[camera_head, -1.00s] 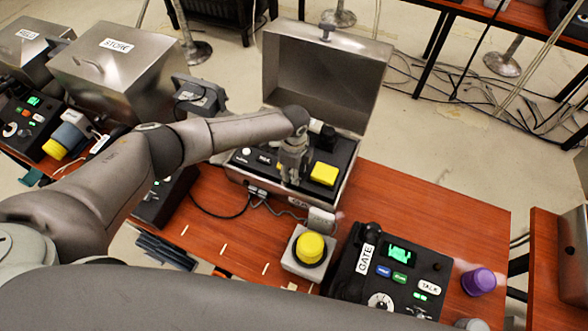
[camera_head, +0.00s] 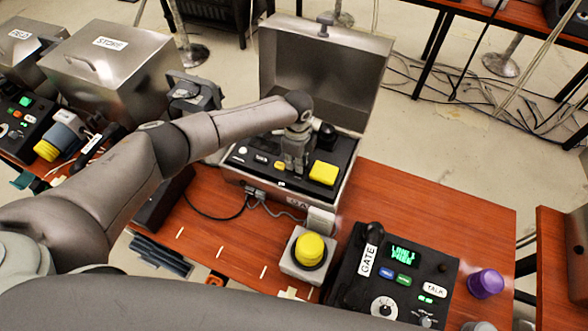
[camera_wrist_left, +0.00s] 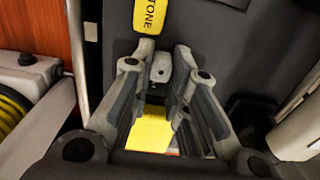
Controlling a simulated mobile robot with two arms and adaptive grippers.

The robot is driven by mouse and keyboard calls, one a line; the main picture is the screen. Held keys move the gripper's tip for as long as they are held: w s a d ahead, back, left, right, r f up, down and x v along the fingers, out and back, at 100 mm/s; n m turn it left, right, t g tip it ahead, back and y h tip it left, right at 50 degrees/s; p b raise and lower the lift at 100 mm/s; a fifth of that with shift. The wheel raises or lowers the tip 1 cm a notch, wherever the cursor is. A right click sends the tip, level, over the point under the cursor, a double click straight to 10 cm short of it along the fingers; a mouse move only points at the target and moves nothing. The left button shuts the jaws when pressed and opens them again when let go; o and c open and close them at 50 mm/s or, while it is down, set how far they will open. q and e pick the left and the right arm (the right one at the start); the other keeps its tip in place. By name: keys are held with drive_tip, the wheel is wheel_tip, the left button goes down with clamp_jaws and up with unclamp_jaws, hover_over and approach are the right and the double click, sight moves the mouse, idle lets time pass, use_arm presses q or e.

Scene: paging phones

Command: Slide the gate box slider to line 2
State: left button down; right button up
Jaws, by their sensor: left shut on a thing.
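The gate box (camera_head: 338,188) is an open silver case on the red-brown table, with its lid raised at the back. Its dark panel carries a yellow square button (camera_head: 323,173) and a small yellow TONE label (camera_head: 280,165). My left gripper (camera_head: 295,168) reaches down to the panel between that label and the button. In the left wrist view its fingers (camera_wrist_left: 160,75) are closed around a small grey piece, which looks like the slider knob (camera_wrist_left: 160,66). The TONE label (camera_wrist_left: 148,16) lies above the fingers there, the yellow button (camera_wrist_left: 149,134) below. The line marks are hidden or too small to read.
The STORE box (camera_head: 112,62) stands at the left. Table right of the case is clear.

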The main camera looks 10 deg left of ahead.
use_arm(q)
drive_tip(key=shift+r, duration=0.1)
drive_tip(key=c, duration=1.4)
unclamp_jaws()
wheel_tip(320, 180, up, 12)
drive_tip(key=shift+s, duration=0.1)
